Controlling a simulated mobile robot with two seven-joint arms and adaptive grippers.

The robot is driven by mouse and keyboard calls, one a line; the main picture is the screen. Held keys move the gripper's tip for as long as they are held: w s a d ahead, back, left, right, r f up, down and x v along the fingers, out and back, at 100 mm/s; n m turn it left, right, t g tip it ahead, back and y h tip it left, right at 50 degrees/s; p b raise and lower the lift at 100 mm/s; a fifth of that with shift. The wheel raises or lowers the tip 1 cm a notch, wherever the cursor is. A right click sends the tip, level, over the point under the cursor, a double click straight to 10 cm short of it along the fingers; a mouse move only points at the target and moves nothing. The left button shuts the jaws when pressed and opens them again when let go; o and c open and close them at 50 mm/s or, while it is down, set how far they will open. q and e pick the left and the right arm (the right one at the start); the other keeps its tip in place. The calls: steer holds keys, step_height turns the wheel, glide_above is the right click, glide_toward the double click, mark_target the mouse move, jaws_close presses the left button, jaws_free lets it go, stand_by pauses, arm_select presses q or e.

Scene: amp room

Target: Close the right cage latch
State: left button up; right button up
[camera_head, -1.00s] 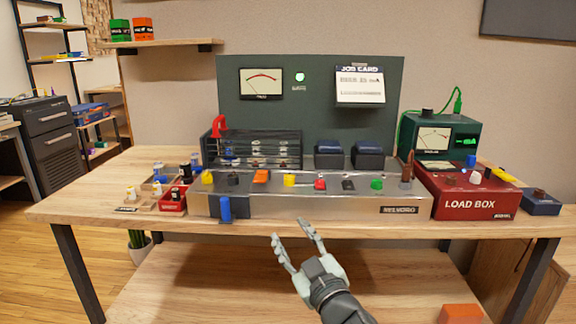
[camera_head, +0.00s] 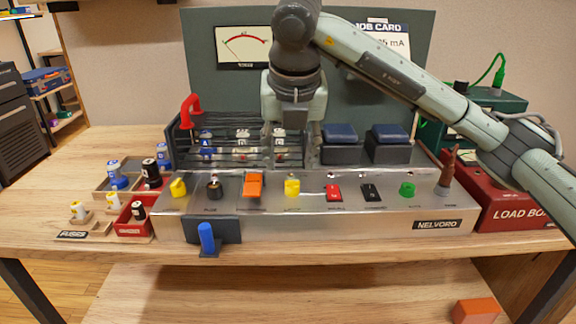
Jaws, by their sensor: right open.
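The dark barred cage (camera_head: 222,158) stands behind the silver panel, left of centre, with tubes inside. A red handle (camera_head: 189,110) rises above its left end. My right gripper (camera_head: 292,148) points down over the right part of the cage, with its fingers apart and nothing seen between them. I cannot tell whether the fingers touch the cage. The right cage latch cannot be made out; the gripper covers part of that end. My left gripper is not in view.
The silver panel (camera_head: 330,222) with coloured switches runs in front of the cage. Two dark blue-topped boxes (camera_head: 341,150) stand right of the gripper. A red load box (camera_head: 505,215) is at the right. Fuse trays (camera_head: 130,228) lie left. My right arm spans the upper right.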

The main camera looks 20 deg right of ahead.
mark_target(292, 181)
steer(key=x, duration=0.3)
steer(key=shift+s+d, duration=0.1)
steer(key=shift+d, duration=0.15)
steer(key=x, duration=0.3)
steer(key=shift+d+f, duration=0.1)
steer(key=shift+d, duration=0.05)
steer(key=shift+w+f, duration=0.45)
steer(key=shift+f, duration=0.1)
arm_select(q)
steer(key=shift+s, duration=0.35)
arm_select(e)
jaws_close()
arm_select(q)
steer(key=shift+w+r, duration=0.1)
